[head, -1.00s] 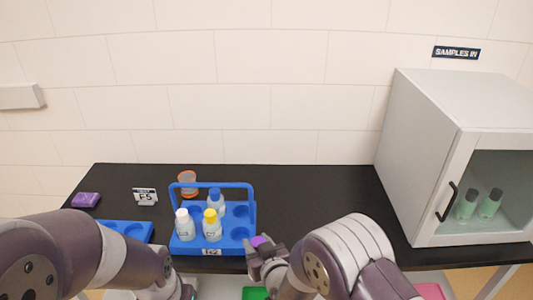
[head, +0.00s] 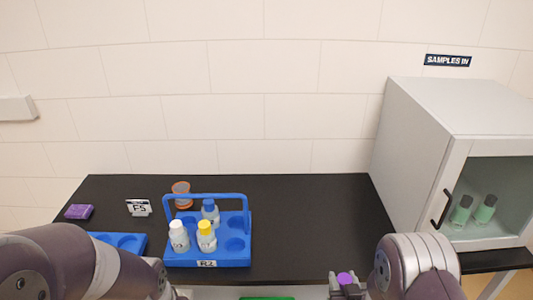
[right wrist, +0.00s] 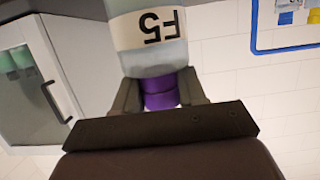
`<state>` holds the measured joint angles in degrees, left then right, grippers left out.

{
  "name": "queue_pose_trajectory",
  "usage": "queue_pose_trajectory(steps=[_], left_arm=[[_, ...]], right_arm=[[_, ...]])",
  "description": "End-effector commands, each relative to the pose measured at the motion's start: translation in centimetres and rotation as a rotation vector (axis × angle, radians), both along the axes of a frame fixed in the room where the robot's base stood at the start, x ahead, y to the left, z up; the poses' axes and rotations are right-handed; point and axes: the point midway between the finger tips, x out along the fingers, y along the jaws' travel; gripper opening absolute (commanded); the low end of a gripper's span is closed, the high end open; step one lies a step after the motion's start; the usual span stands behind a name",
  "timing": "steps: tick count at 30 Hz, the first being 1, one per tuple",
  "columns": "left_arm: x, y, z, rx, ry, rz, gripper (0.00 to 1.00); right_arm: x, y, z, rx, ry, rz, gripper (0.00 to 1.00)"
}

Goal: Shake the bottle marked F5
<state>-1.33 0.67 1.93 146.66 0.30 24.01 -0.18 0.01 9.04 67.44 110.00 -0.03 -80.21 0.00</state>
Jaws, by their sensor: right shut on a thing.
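The bottle marked F5 (right wrist: 148,32) fills the top of the right wrist view, with pale contents and a white label whose letters read upside down there. Its purple cap (right wrist: 160,90) is between the fingers of my right gripper (right wrist: 158,100), which is shut on it. In the head view the purple cap (head: 345,278) shows in my right gripper (head: 347,283) at the bottom, in front of the table's front edge; the bottle's body is hidden there. My left arm comes in at lower left, its gripper out of the frame.
A blue rack (head: 245,222) holds white-, yellow- and blue-capped bottles. Another blue rack (head: 128,243) is partly behind my left arm. A cabinet (head: 430,120) stands right. The table (head: 310,225) is clear right of the rack.

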Motion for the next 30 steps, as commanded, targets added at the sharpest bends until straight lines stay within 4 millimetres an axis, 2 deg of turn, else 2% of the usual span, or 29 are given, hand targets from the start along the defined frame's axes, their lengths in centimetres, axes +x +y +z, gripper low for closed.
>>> queue_pose_trajectory(steps=[1,2,3,4,5,6,9,10,11,12,13,14,15,16,18,19,20,22,23,24,25,26,27,28,29,30], left_arm=[[0.0,0.0,-0.1,0.0,-0.001,0.0,0.43],[0.0,0.0,-0.1,0.0,-0.001,0.0,0.43],[0.0,0.0,-0.1,0.0,-0.001,0.0,0.43],[0.0,0.0,0.0,0.0,-0.001,0.0,0.43],[0.0,0.0,0.0,0.0,-0.001,0.0,0.43],[0.0,0.0,0.1,0.0,0.0,0.0,0.43],[0.0,0.0,0.0,0.0,0.0,0.0,0.43],[0.0,0.0,0.0,0.0,-0.001,0.0,0.43],[0.0,0.0,-0.1,0.0,-0.001,0.0,0.43],[0.0,0.0,-0.1,0.0,-0.001,0.0,0.43],[0.0,0.0,-0.1,0.0,-0.001,0.0,0.43],[0.0,0.0,0.0,0.0,-0.001,0.0,0.43],[0.0,0.0,0.0,0.0,0.0,0.0,0.43],[0.0,0.0,0.1,0.0,0.0,0.0,0.43],[0.0,0.0,0.1,0.0,0.0,0.0,0.43],[0.0,0.0,0.0,0.0,-0.001,0.0,0.43],[0.0,0.0,0.0,0.0,-0.001,0.0,0.43],[0.0,0.0,-0.1,0.0,-0.001,0.0,0.43],[0.0,0.0,-0.1,0.0,-0.001,0.0,0.43],[0.0,0.0,0.0,0.0,-0.001,0.0,0.43],[0.0,0.0,0.0,0.0,0.0,0.0,0.43],[0.0,0.0,0.1,0.0,0.0,0.0,0.43],[0.0,0.0,0.1,0.0,0.0,0.0,0.43],[0.0,0.0,0.0,0.0,0.0,0.0,0.43],[0.0,0.0,0.0,0.0,-0.001,0.0,0.43],[0.0,0.0,-0.1,0.0,-0.001,0.0,0.43]], right_arm=[[-0.3,-0.1,0.3,0.0,0.011,-0.003,0.0],[-0.4,-0.1,-1.5,0.0,0.024,-0.003,0.0],[-0.7,-0.1,-5.0,0.0,0.035,-0.002,0.0],[-0.6,-0.1,-6.6,0.0,0.031,-0.002,0.0],[-0.5,-0.1,-7.3,0.0,0.024,-0.002,0.0],[-0.2,0.0,-6.7,-0.001,0.014,-0.002,0.0],[0.0,-0.1,0.1,0.0,-0.003,-0.001,0.0],[-0.1,0.0,0.6,0.0,0.004,-0.001,0.0],[-0.3,0.0,-0.1,0.0,0.015,-0.001,0.0],[-0.6,0.0,-3.5,0.0,0.033,-0.001,0.0],[-0.7,0.0,-5.7,0.0,0.035,-0.001,0.0],[-0.5,0.0,-6.9,0.0,0.029,-0.001,0.0],[-0.4,0.0,-7.3,0.0,0.02,-0.001,0.0],[-0.1,0.0,-6.2,0.0,0.01,-0.001,0.0],[0.0,0.0,-0.9,0.0,-0.003,-0.001,0.0],[0.0,0.0,0.3,0.0,0.001,-0.001,0.0],[-0.2,0.0,0.5,0.0,0.008,-0.001,0.0],[-0.6,0.0,-4.3,0.0,0.034,-0.001,0.0],[-0.7,0.0,-6.2,0.0,0.034,0.0,0.0],[-0.5,0.0,-7.3,0.0,0.025,0.0,0.0],[-0.3,0.0,-7.1,0.0,0.018,-0.001,0.0],[0.0,0.0,-5.4,0.0,0.006,-0.001,0.0],[0.1,0.0,-2.1,0.0,-0.003,-0.001,0.0],[0.0,0.0,-0.3,0.0,-0.003,-0.001,0.0],[-0.1,0.0,0.5,0.0,0.003,-0.001,0.0],[-0.3,0.0,-0.1,0.0,0.016,-0.001,0.0]])
